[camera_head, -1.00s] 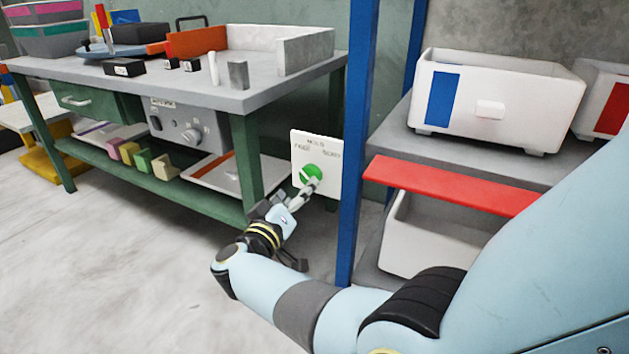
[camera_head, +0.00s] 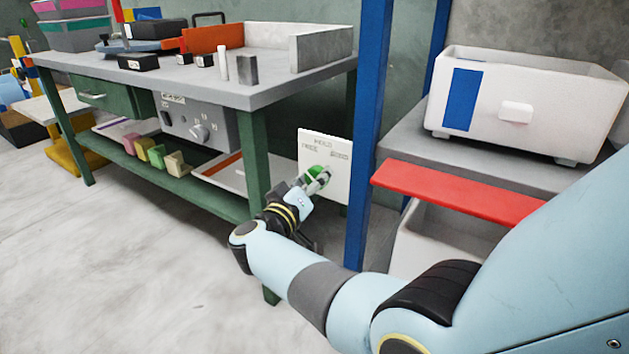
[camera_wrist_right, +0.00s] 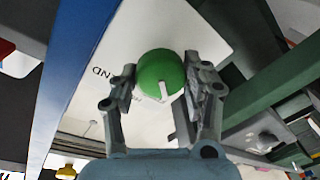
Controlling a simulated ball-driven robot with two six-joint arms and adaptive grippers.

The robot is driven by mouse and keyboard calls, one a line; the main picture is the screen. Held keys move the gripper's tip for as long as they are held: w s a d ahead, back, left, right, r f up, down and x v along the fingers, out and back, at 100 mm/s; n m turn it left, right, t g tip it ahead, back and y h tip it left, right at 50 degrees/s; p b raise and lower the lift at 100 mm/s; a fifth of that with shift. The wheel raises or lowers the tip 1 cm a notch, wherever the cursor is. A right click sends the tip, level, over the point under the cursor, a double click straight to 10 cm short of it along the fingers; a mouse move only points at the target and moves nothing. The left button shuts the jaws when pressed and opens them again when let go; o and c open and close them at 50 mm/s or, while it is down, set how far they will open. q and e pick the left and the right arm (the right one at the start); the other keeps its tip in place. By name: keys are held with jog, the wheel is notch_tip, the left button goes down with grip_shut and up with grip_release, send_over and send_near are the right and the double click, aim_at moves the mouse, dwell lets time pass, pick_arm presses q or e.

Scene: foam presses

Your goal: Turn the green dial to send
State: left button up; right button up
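The green dial (camera_head: 315,172) sits on a white panel (camera_head: 338,148) with dark lettering beside the blue post. In the right wrist view the dial (camera_wrist_right: 160,72) lies between the two fingertips, with its white mark pointing down the picture. Lettering on the panel (camera_wrist_right: 125,35) shows left of the dial, partly hidden by a finger. My right gripper (camera_head: 319,180) reaches the dial from the front, its fingers on opposite sides and close against it. It looks shut on the dial. In the head view the fingers cover part of the dial. My left gripper is not in view.
A blue post (camera_head: 368,130) stands just right of the panel. A red bar (camera_head: 455,192) edges the shelf beside it, with a white bin (camera_head: 550,95) above. A green workbench (camera_head: 258,165) with trays and blocks stands left. The floor in front is clear.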

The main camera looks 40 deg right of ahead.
jog(key=c, duration=0.4)
jog(key=shift+f+m, duration=0.1)
jog(key=shift+m, duration=0.2)
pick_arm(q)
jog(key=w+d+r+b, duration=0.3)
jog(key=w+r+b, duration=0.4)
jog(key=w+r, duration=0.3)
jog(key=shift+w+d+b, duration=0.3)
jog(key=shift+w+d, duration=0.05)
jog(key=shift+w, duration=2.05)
pick_arm(e)
jog(key=shift+a+f+m+g+h, duration=0.1)
jog(key=shift+m+g+h, duration=0.25)
jog(key=shift+m, duration=3.2)
jog(key=shift+d+f+m+g+h, duration=0.1)
jog(key=shift+m+g+h, duration=0.25)
jog(key=shift+m, duration=3.15)
jog(key=shift+a+m+g+h, duration=0.1)
jog(key=shift+m+g+h, duration=0.25)
jog(key=shift+m, duration=3.2)
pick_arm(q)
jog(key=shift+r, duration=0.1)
